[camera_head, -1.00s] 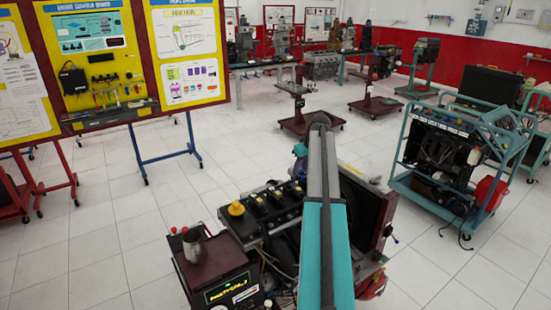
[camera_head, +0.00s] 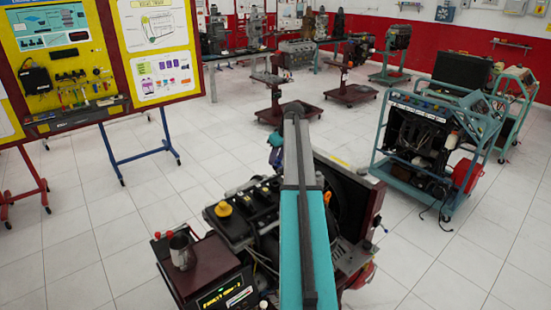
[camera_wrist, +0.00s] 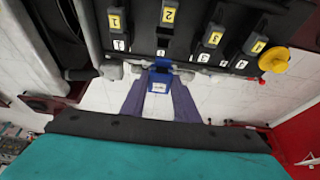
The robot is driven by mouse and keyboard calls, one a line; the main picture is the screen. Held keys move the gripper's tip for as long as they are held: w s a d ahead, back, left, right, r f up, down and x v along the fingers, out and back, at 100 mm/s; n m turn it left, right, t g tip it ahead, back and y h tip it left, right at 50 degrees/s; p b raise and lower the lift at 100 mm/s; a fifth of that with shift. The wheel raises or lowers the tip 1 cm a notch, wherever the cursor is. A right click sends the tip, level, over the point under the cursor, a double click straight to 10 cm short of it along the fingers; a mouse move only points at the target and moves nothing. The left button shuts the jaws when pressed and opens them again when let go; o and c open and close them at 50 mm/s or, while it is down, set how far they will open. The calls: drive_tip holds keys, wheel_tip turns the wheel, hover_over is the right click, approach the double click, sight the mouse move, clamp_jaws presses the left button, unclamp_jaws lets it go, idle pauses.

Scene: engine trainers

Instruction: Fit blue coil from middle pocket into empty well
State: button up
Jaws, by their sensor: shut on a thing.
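My gripper (camera_wrist: 160,96) has two purple-blue fingers, shut on the blue coil (camera_wrist: 160,80), which has a small white label. In the wrist view the coil is near the edge of the black engine top (camera_wrist: 185,42). Black coils with yellow number labels stand in a row there; one is coil 2 (camera_wrist: 168,16). In the head view the engine top (camera_head: 255,208) shows left of my arm; the gripper is small and partly hidden there.
A yellow cap (camera_head: 222,206) stands on the engine and also shows in the wrist view (camera_wrist: 273,60). A dark red box (camera_head: 205,268) with a metal cup (camera_head: 180,250) is at front left. A teal engine trainer (camera_head: 430,150) stands right. White floor lies open around.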

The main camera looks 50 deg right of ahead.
sight(278, 166)
drive_tip(key=shift+f+b, duration=0.85)
drive_tip(key=shift+f, duration=1.5)
drive_tip(key=shift+s+f+b, duration=0.15)
drive_tip(key=shift+f+b, duration=1.2)
drive_tip(key=shift+f, duration=0.95)
drive_tip(key=o, duration=1.6)
drive_tip(key=shift+c, duration=0.2)
drive_tip(key=shift+r+p, duration=0.6)
drive_tip(key=shift+r, duration=1.1)
drive_tip(key=shift+r+p, duration=0.85)
drive_tip(key=shift+r, duration=1.45)
